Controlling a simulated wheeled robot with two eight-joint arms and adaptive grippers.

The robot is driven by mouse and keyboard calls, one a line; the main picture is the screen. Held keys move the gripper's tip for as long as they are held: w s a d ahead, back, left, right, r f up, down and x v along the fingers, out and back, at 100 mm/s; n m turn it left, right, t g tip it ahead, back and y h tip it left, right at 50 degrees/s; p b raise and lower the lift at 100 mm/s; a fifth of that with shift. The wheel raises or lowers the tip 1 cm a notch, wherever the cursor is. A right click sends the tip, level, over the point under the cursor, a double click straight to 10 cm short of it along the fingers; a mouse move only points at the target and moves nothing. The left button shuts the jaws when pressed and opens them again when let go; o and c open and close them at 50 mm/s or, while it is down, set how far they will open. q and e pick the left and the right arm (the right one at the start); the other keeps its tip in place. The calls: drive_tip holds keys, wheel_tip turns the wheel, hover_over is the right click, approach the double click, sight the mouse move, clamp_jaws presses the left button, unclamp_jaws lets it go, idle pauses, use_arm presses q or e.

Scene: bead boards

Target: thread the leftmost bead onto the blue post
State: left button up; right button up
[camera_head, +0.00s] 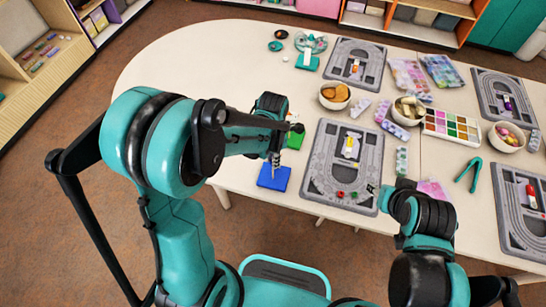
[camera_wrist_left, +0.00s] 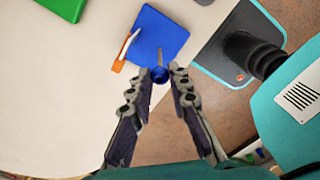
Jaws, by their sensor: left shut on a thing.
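A blue square base (camera_head: 269,180) lies near the table's front edge; it also shows in the left wrist view (camera_wrist_left: 150,22). A thin brownish post (camera_wrist_left: 160,45) shows over its lower right part. My left gripper (camera_head: 274,166) points down over the base. In the left wrist view its fingertips (camera_wrist_left: 160,78) are shut on a small round dark blue bead (camera_wrist_left: 160,75). The bead lines up with the post's near end; I cannot tell whether it is around it.
A green base (camera_head: 296,138) lies just behind the blue one. Right of it is a grey bead board (camera_head: 313,160) with a red bead (camera_head: 340,194) and a green bead (camera_head: 354,195). An orange and white piece (camera_wrist_left: 124,52) shows beside the blue base. Bowls stand farther back.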

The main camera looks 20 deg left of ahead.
use_arm(q)
drive_tip(key=shift+f+b, duration=0.8)
drive_tip(key=shift+f, duration=0.2)
idle(0.9)
drive_tip(key=shift+f+b, duration=0.7)
drive_tip(key=shift+f, duration=0.05)
drive_tip(key=shift+f, duration=0.1)
drive_tip(key=o, duration=0.8)
wheel_tip(320, 180, up, 12)
drive_tip(key=shift+r, duration=0.1)
idle(0.5)
